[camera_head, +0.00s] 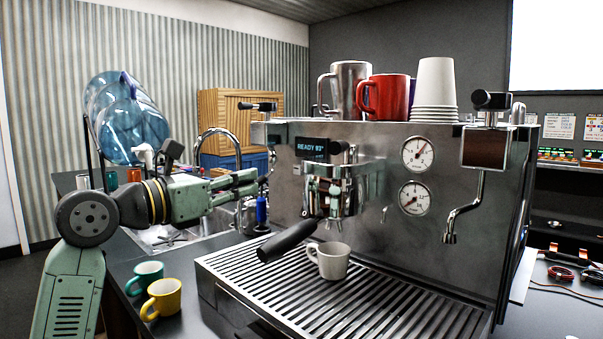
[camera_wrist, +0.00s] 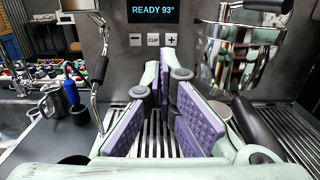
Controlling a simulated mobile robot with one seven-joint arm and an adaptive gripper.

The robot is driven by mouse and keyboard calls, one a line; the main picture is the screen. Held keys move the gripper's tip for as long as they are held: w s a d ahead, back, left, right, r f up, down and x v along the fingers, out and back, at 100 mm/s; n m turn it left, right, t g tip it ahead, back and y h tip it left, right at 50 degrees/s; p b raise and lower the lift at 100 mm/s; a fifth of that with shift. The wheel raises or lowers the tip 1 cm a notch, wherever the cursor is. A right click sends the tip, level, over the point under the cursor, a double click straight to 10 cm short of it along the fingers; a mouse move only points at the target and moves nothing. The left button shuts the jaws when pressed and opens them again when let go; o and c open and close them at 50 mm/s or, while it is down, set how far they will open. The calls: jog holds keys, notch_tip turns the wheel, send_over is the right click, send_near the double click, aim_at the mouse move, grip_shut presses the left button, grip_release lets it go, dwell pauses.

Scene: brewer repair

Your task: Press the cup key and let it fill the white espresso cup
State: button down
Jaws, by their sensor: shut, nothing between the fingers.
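The espresso machine's display (camera_head: 311,148) reads READY 93°. In the wrist view the display (camera_wrist: 153,11) sits above a row of minus, CUP and plus keys. The cup key (camera_wrist: 153,40) is in the middle, just beyond my fingertips. My gripper (camera_wrist: 164,68) is shut and empty, its purple-padded fingers converging below the keys. In the head view my gripper (camera_head: 262,178) is at the left of the machine's front; contact with a key cannot be told. The white espresso cup (camera_head: 329,261) stands upright on the drip grate below the group head. Its inside is hidden.
The black portafilter handle (camera_head: 287,240) juts out left of the cup. A steam wand (camera_wrist: 100,75) hangs left of my fingers. Teal (camera_head: 145,277) and yellow (camera_head: 162,299) cups stand left of the drip tray (camera_head: 390,310). Mugs and paper cups top the machine.

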jog(key=shift+w+a+f, duration=0.15)
jog(key=shift+w+f, duration=0.15)
jog(key=p+x, duration=0.4)
jog(key=x, duration=1)
jog(key=shift+f+p, duration=0.25)
jog(key=shift+p, duration=0.05)
jog(key=shift+w, duration=0.15)
